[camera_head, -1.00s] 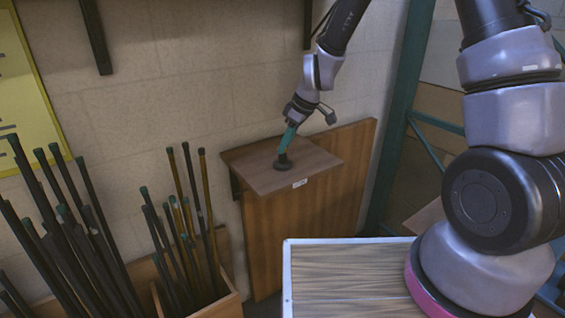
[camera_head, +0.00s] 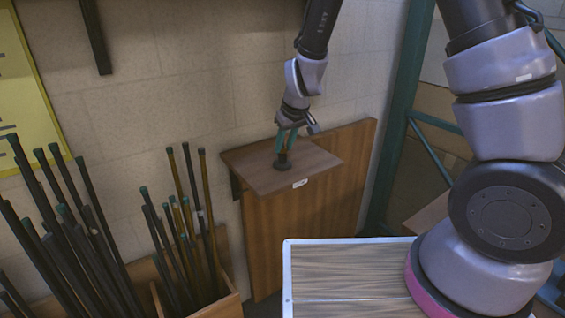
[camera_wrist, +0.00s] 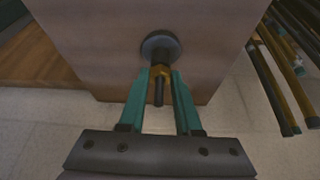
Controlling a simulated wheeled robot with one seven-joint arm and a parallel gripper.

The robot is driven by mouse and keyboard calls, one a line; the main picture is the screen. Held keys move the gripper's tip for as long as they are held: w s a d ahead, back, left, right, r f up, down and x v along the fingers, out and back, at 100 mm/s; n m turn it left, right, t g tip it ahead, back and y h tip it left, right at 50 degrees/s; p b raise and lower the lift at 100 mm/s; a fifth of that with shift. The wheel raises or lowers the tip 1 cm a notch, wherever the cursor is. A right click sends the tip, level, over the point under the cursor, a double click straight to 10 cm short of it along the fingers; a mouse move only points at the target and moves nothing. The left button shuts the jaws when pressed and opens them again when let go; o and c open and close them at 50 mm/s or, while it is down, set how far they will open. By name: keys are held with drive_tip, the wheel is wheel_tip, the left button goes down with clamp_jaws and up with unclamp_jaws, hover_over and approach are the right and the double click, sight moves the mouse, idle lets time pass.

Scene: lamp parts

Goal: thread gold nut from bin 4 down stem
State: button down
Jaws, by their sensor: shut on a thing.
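The dark round base (camera_head: 283,163) stands on the small wooden shelf (camera_head: 262,177). It also shows in the wrist view (camera_wrist: 160,42). A thin dark stem (camera_wrist: 158,92) rises from it towards the wrist camera. The gold nut (camera_wrist: 163,73) sits between my fingertips and appears to be around the stem, low down near the base. My gripper (camera_head: 287,147) has teal fingers, points down above the base and is shut on the nut; the fingers straddle the stem in the wrist view (camera_wrist: 161,75). The nut is not discernible in the head view.
Bins with several upright dark and gold rods (camera_head: 180,240) stand at the left. A wood-topped table with a pale edge (camera_head: 350,270) is in front. A wall (camera_head: 190,90) is behind the shelf, and a green metal post (camera_head: 398,120) stands at its right.

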drive_tip(key=shift+s+f, duration=0.2)
drive_tip(key=shift+m+h, duration=0.4)
drive_tip(key=shift+m, duration=0.6)
drive_tip(key=shift+a+m+h, duration=0.1)
drive_tip(key=shift+m+h, duration=0.35)
drive_tip(key=shift+m, duration=0.8)
drive_tip(key=shift+a+m+h, duration=0.1)
drive_tip(key=shift+m+h, duration=0.35)
drive_tip(key=shift+m, duration=0.8)
drive_tip(key=shift+f, duration=0.1)
drive_tip(key=m, duration=0.1)
drive_tip(key=m+h, duration=0.1)
drive_tip(key=m, duration=0.1)
drive_tip(key=shift+a, duration=0.25)
drive_tip(key=m+h, duration=0.1)
drive_tip(key=m, duration=0.3)
drive_tip(key=shift+w+a+g, duration=0.1)
drive_tip(key=shift+w+g, duration=0.05)
drive_tip(key=shift+g, duration=0.15)
drive_tip(key=shift+h, duration=0.3)
